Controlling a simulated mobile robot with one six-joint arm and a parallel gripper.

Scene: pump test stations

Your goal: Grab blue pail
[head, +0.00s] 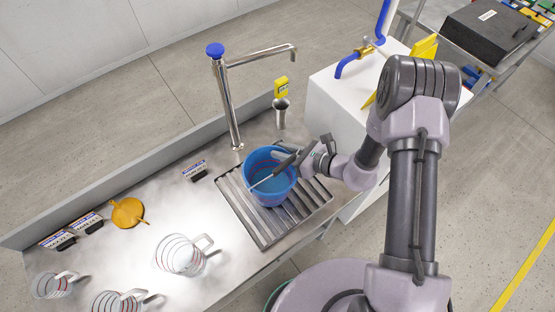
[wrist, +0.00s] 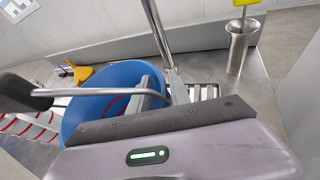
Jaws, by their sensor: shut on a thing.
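The blue pail (head: 266,190) stands on, or just over, the slatted drain grate (head: 255,222) in the steel counter; I cannot tell whether its base touches the slats. Its thin metal handle (head: 268,177) crosses the top. My gripper (head: 290,160) reaches in from the right and is shut on the pail's handle at its rim side. In the wrist view the pail (wrist: 112,80) fills the middle left, with red marks inside, and the handle (wrist: 100,92) runs to the gripper. My fingertips are partly hidden there by the gripper body.
A tall steel tap (head: 228,100) with a blue knob stands behind the pail. A steel cup (head: 281,105) with a yellow tag is behind right. Clear jugs (head: 180,255) and an orange funnel (head: 128,212) are at left. A white cabinet (head: 335,100) stands close right.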

